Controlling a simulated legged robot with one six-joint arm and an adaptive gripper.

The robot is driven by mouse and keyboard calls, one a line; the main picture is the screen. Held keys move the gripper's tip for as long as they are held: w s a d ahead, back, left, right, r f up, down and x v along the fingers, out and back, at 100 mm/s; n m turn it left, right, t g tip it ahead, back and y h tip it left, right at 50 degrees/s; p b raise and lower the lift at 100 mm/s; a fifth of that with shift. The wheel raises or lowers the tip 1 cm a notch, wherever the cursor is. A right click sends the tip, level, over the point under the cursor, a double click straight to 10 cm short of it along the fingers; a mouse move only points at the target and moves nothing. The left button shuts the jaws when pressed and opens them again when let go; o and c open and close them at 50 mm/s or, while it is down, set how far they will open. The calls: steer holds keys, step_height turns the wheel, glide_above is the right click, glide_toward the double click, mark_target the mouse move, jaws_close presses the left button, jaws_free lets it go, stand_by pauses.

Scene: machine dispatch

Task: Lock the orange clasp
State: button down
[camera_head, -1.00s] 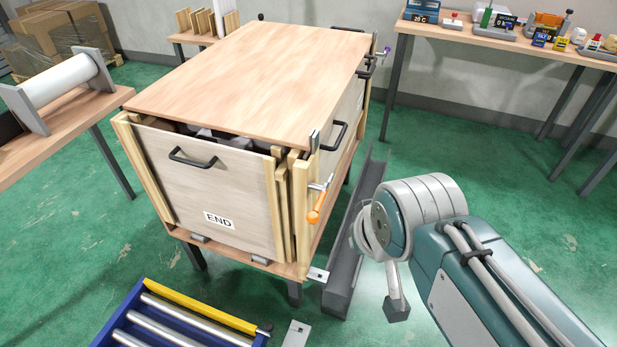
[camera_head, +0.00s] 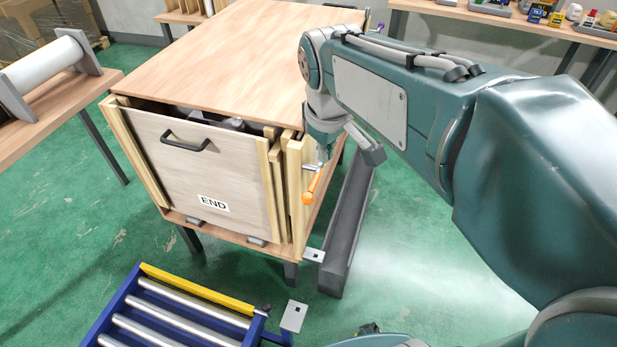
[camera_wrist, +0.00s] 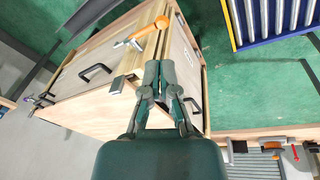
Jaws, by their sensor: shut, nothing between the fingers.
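The orange clasp (camera_head: 312,187) is on the right front corner of the wooden crate (camera_head: 190,170), its handle slanting down and outward. My gripper (camera_wrist: 165,66) is shut and empty, over the crate's corner slats and beside the clasp. I cannot tell whether it touches them. In the head view my gripper (camera_head: 325,150) shows only partly, just above the orange handle.
The wooden lid (camera_head: 220,60) lies on the crate. A black handle (camera_head: 185,142) is on the END panel. A grey channel (camera_head: 345,225) stands right of the crate. A blue roller conveyor (camera_head: 185,305) is in front. Open green floor lies at left.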

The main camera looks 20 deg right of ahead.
mark_target(310, 186)
steer(key=w+a+f+n+g, duration=0.1)
steer(key=w+f+n, duration=0.1)
steer(key=w, duration=0.4)
steer(key=w+a+f+n+g+h, duration=0.1)
steer(key=w+f+n+g, duration=0.1)
steer(key=w, duration=0.5)
step_height(310, 186, down, 2)
steer(key=shift+f+n, duration=0.1)
steer(key=shift+n, duration=0.7)
steer(key=shift+w, duration=0.1)
steer(key=f, duration=0.4)
steer(key=s+d+f, duration=0.1)
steer(key=f, duration=0.4)
steer(key=d+f, duration=0.1)
steer(key=f, duration=0.3)
steer(key=shift+s+d+f, duration=0.1)
steer(key=shift+s+f, duration=0.2)
steer(key=shift+f, duration=0.1)
steer(key=shift+w+f, duration=0.1)
